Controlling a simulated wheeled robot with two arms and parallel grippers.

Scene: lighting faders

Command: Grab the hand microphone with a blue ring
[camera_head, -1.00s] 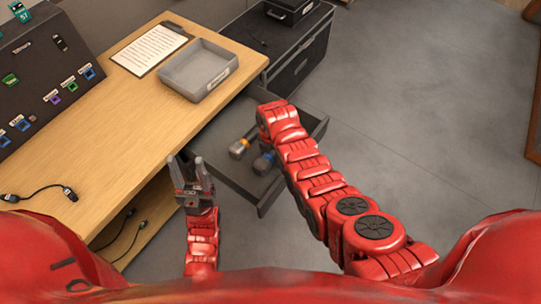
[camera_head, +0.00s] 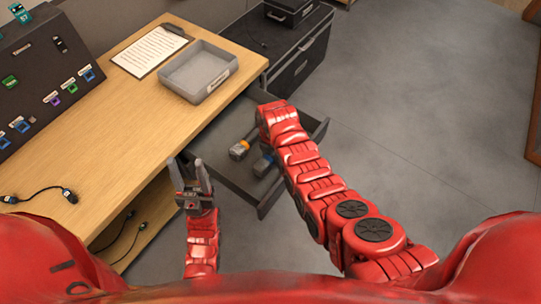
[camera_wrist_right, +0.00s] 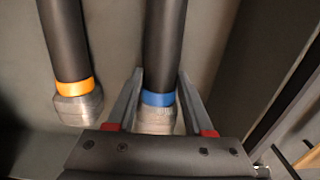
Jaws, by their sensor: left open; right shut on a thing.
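The hand microphone with a blue ring (camera_wrist_right: 159,99) lies in the open drawer (camera_head: 232,186), its dark handle running up the right wrist view. My left gripper (camera_head: 189,165) is open and empty beside the desk edge, left of the drawer.
A second microphone with an orange ring (camera_wrist_right: 74,88) lies to the left in the same drawer. The wooden desk (camera_head: 115,120) holds a grey tray (camera_head: 200,72), a clipboard (camera_head: 150,49) and a cable (camera_head: 35,195). A black case (camera_head: 300,72) stands behind the drawer.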

